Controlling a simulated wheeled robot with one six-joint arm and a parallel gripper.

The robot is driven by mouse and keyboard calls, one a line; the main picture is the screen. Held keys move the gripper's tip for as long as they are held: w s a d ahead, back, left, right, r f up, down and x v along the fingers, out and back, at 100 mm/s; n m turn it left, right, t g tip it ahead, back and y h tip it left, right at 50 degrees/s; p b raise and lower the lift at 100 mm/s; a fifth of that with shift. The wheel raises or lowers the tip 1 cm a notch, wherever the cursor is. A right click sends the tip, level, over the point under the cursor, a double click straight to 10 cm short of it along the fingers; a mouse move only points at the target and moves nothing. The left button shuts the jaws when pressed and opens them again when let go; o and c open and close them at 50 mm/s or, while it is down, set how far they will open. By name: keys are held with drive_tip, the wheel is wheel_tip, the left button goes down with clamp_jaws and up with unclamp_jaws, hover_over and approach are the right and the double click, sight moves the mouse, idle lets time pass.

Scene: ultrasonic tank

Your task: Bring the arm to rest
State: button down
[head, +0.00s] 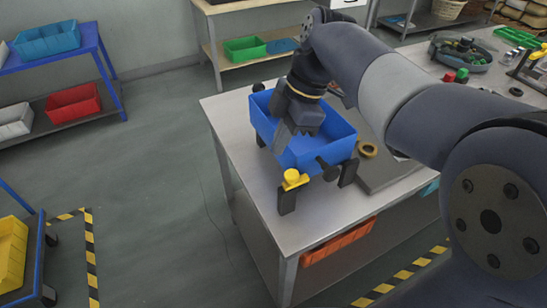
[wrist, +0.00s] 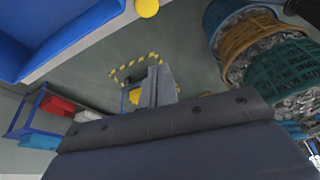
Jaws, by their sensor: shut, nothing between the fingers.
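My gripper (head: 283,140) points down in front of the blue open-topped bin (head: 338,143) in the head view, overlapping its left side. I cannot tell its height above the bin or whether it is over the bin's inside. In the wrist view the two fingers (wrist: 158,85) are together with nothing between them. The blue bin also shows in the wrist view (wrist: 65,45) at upper left, to one side of the fingers. My arm reaches across the right half of the head view, bent down at the wrist.
The bin stands among black posts on a metal workbench (head: 258,227); one post has a yellow knob (head: 293,179). A tape roll (head: 368,150) lies right of the bin. Mesh baskets (wrist: 284,70) of metal parts show in the wrist view. Open floor (head: 165,185) lies left of the bench.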

drive_tip(key=shift+v, duration=0.75)
drive_tip(key=shift+f, duration=0.15)
drive_tip(key=x, duration=1)
drive_tip(key=shift+s+f+p, duration=0.15)
drive_tip(key=shift+s+p, duration=0.2)
drive_tip(key=shift+s, duration=0.05)
drive_tip(key=shift+w+d, duration=0.1)
